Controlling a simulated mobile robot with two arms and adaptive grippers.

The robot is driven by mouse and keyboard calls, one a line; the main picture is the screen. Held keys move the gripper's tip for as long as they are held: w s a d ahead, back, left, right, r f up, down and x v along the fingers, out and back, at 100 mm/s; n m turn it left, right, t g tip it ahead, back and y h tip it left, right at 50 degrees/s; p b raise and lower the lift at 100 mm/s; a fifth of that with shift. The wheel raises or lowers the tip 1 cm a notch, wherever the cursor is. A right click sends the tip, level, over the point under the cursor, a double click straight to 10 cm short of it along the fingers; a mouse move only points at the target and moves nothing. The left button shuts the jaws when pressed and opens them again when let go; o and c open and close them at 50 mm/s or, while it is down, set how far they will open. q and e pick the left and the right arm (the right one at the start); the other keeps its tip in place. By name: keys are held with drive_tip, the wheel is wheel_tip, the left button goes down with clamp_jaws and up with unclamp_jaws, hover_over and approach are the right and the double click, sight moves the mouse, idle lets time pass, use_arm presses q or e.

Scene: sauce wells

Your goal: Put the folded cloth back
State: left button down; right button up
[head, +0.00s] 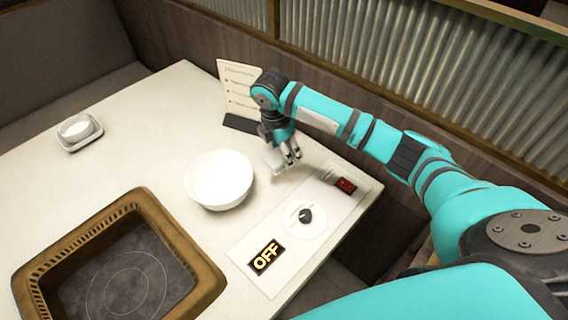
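A small white piece that looks like the folded cloth (272,162) is at the fingertips of my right gripper (288,160), low over the table beside the white bowl. The fingers point down and partly cover it. I cannot tell whether they are closed on it or only beside it. A small square dish (90,138) with a white rounded item (76,127) on it stands at the far left of the table. My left gripper is not in view.
A white bowl (218,180) stands left of my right gripper. A menu card (240,90) stands behind it. A control panel with a dial (305,216), red switch (345,185) and OFF display (266,257) lies in front. A brown-framed cooker (140,200) is at lower left. The table's middle left is clear.

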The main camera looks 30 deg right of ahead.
drive_tip(key=w+d+n+t+y+b, duration=0.1)
drive_tip(key=w+d+n+b, duration=0.25)
drive_tip(key=w+n, duration=0.5)
drive_tip(key=f, duration=0.2)
drive_tip(key=s+f+n, duration=0.1)
drive_tip(key=f+n, duration=0.1)
drive_tip(key=f, duration=0.1)
drive_tip(key=shift+s+d+f, duration=0.2)
drive_tip(key=shift+d+f, duration=0.05)
drive_tip(key=shift+f, duration=2.05)
drive_tip(key=shift+f, duration=0.1)
drive_tip(key=o, duration=1.1)
wheel_tip(320, 180, up, 12)
drive_tip(key=s, duration=0.1)
drive_tip(key=shift+s+a+p, duration=0.35)
